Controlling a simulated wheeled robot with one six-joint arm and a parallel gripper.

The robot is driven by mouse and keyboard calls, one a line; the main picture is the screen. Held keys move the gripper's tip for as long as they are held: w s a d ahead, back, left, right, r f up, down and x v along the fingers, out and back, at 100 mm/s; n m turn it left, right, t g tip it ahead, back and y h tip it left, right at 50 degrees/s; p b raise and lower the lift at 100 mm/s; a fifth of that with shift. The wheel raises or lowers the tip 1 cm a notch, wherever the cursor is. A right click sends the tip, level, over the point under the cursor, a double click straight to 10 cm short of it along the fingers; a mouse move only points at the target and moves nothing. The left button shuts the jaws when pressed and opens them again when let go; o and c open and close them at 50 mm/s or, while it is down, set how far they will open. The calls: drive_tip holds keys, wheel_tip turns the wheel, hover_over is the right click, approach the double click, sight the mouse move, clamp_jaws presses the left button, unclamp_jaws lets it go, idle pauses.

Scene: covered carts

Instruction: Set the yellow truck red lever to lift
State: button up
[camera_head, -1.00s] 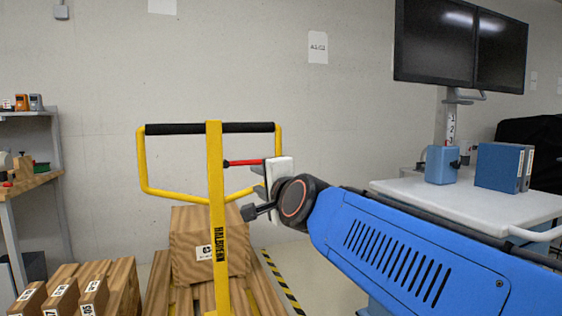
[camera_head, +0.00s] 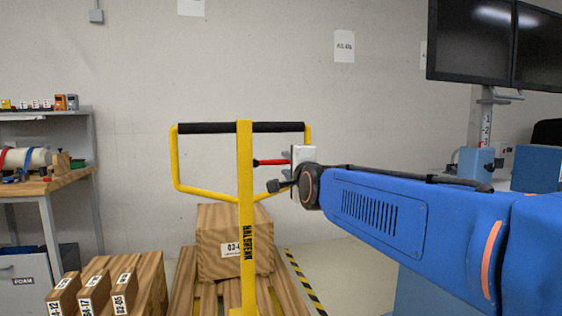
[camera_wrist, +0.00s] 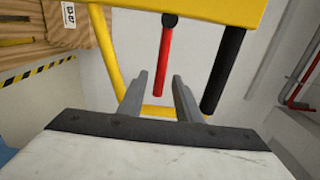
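The yellow truck's post (camera_head: 246,200) and handle frame with a black grip stand near the middle of the head view. The red lever (camera_head: 270,162) juts sideways from the post, right of it and below the grip. My gripper (camera_head: 287,164) is at the lever's free end, with one finger above and one below it. In the wrist view the red lever (camera_wrist: 163,60) hangs from a dark pivot on the yellow post, its free end between the fingertips (camera_wrist: 160,78). The fingers are open, with gaps on both sides; I cannot tell whether either touches.
A wooden box (camera_head: 218,240) on a pallet sits behind the post. Smaller labelled boxes (camera_head: 95,292) stand at lower left, near a shelf bench (camera_head: 50,186). Monitors (camera_head: 490,45) hang at upper right. Floor right of the striped tape (camera_head: 303,280) looks clear.

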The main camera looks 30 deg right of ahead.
sight(281, 160)
drive_tip(key=shift+x, duration=3.85)
drive_tip(key=shift+c, duration=0.3)
